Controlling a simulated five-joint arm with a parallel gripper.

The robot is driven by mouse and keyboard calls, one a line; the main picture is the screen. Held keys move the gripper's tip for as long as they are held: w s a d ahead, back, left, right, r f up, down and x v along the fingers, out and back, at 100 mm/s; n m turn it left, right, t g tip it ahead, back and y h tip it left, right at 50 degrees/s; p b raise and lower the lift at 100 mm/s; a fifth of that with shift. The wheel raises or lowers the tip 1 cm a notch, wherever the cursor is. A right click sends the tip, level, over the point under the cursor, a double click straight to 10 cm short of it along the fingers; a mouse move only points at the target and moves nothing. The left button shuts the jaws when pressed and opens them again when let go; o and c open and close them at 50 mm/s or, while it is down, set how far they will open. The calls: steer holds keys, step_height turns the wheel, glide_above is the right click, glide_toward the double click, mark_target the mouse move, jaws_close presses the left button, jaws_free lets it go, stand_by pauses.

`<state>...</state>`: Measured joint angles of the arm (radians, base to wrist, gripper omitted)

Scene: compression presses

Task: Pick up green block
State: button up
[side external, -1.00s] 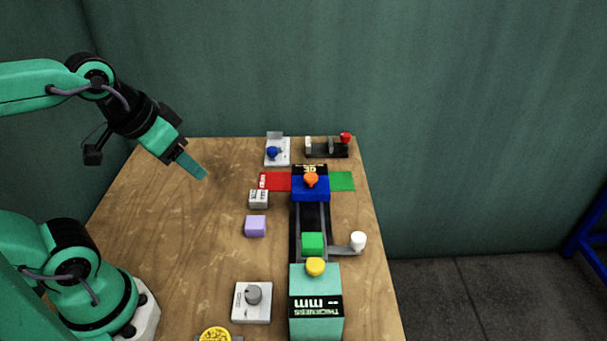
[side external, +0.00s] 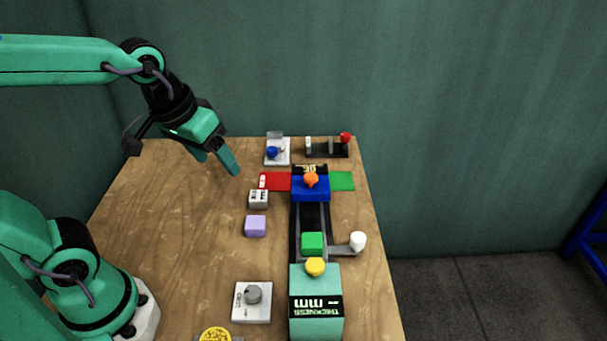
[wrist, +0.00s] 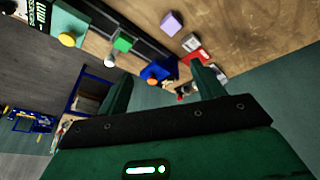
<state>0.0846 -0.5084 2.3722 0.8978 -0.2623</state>
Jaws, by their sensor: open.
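The green block (side external: 312,243) sits on the dark track of the press, between the blue block with the orange knob (side external: 311,188) and the teal thickness unit (side external: 316,308). It also shows in the wrist view (wrist: 123,44), near the upper left. My gripper (side external: 220,166) is open and empty. It hangs in the air above the far left part of the table, well away from the green block. In the wrist view its two fingers (wrist: 164,92) stand apart with nothing between them.
A purple block (side external: 255,226) and a small white labelled block (side external: 259,199) lie left of the track. A white-knobbed lever (side external: 358,241) sticks out right of the green block. A grey dial (side external: 253,296) stands front left. The table's left half (side external: 170,220) is clear.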

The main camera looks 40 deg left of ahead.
steer(key=w+d+f+n+g, duration=0.25)
steer(key=w+d+f, duration=0.2)
steer(key=w, duration=0.25)
steer(key=n+g, duration=0.2)
steer(key=n, duration=0.2)
glide_toward(312, 243)
steer(key=shift+s+a+f, duration=0.15)
steer(key=shift+s, duration=0.1)
steer(key=shift+w+d+f+n, duration=0.25)
steer(key=shift+d+f, duration=0.15)
steer(key=shift+f, duration=0.15)
steer(key=shift+a+f, duration=0.1)
steer(key=shift+f, duration=3.8)
steer(key=shift+c, duration=0.5)
steer(key=c, duration=1)
steer(key=shift+r, duration=0.2)
steer(key=shift+r, duration=4.85)
